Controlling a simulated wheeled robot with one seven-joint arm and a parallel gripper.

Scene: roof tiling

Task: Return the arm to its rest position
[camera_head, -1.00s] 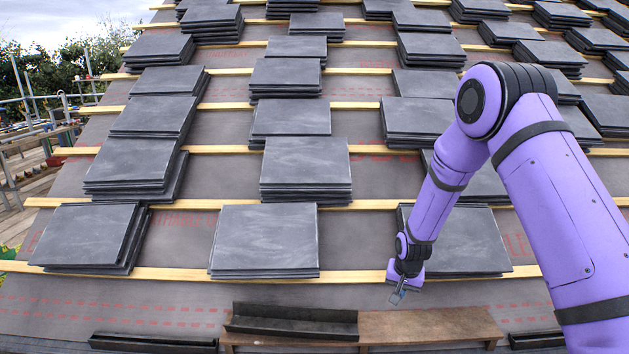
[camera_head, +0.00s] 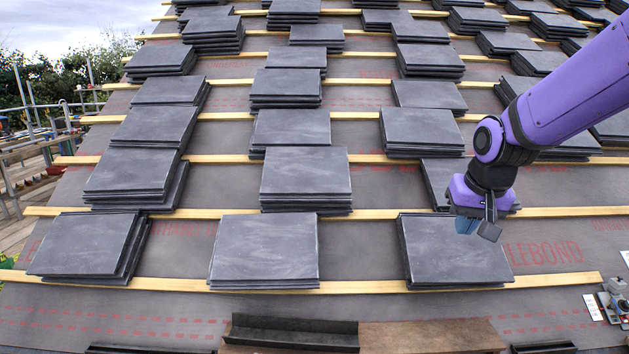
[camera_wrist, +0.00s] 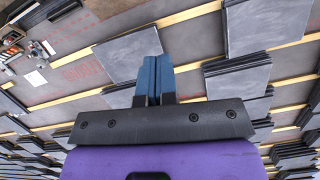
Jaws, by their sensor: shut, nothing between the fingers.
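My purple arm reaches in from the upper right in the head view. My gripper (camera_head: 477,228) hangs over the right stack of grey slates (camera_head: 455,262) in the front row, apart from it as far as I can tell. In the wrist view my gripper (camera_wrist: 155,62) shows two blue fingers closed together with nothing between them. A slate stack (camera_wrist: 128,50) lies beyond the fingertips there.
Slate stacks, such as the front middle one (camera_head: 264,250), stand along wooden battens (camera_head: 380,286) up the sloping roof. A wooden board (camera_head: 432,336) with a dark angled piece (camera_head: 290,332) lies at the front. Small tools (camera_head: 615,300) lie at the right edge.

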